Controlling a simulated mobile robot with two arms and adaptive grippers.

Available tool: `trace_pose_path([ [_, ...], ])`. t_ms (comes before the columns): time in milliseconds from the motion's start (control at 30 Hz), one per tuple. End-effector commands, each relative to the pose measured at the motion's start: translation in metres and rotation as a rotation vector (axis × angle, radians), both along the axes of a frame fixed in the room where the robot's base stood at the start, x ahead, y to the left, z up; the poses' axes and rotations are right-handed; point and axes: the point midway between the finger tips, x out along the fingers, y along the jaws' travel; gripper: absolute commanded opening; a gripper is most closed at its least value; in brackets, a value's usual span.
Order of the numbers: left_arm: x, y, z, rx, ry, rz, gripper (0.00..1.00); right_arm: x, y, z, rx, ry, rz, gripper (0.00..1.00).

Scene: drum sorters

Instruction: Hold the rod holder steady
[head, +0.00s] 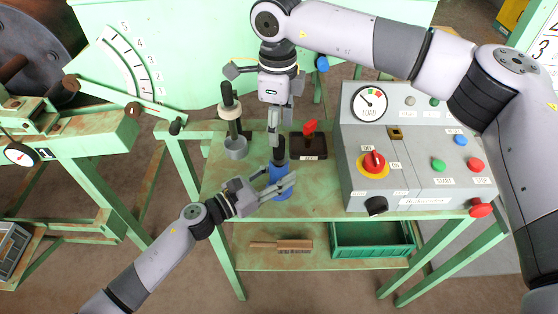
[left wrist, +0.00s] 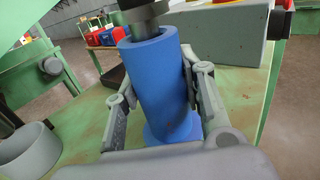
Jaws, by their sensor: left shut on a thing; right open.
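The blue rod holder (head: 279,182) stands upright on the green table, a flanged blue cylinder in the left wrist view (left wrist: 155,85). A dark rod (head: 279,147) with a grey collar (left wrist: 146,12) sits at its top; how deep it goes is hidden. My left gripper (head: 279,187) is shut on the holder, with a finger on each side of it; its fingers also show in the left wrist view (left wrist: 160,100). My right gripper (head: 273,128) is open, pointing down just above the rod; I cannot tell whether it touches the rod.
A grey cup (head: 236,149) with another dark rod and pale ring (head: 230,112) stands left of the holder. A dark box with a red switch (head: 310,127) is behind it. A grey control panel (head: 412,150) fills the table's right. A green tray (head: 372,250) and brush (head: 281,245) lie below.

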Motion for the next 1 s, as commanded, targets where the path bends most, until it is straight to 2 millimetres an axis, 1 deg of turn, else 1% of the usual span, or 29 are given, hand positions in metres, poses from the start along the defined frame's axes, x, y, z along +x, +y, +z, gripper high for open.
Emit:
trace_pose_path([
  [167,0.000,0.000,-0.001,0.001,0.001,0.001,0.01,-0.005,-0.002,-0.016,-0.002,0.004,0.002,0.46],
  [267,0.000,0.000,-0.001,0.001,0.001,0.001,0.01,-0.009,-0.003,-0.031,-0.002,0.003,0.002,0.46],
  [400,0.000,0.000,0.000,0.001,0.001,0.001,0.01,-0.009,-0.003,-0.049,-0.001,0.002,0.001,0.46],
  [633,0.000,0.000,-0.001,0.001,0.001,0.001,0.01,-0.008,-0.002,-0.052,-0.001,0.000,0.001,0.46],
  [1000,0.000,0.000,-0.001,0.001,0.001,0.001,0.01,-0.008,-0.002,-0.052,-0.001,0.000,0.001,0.22],
])
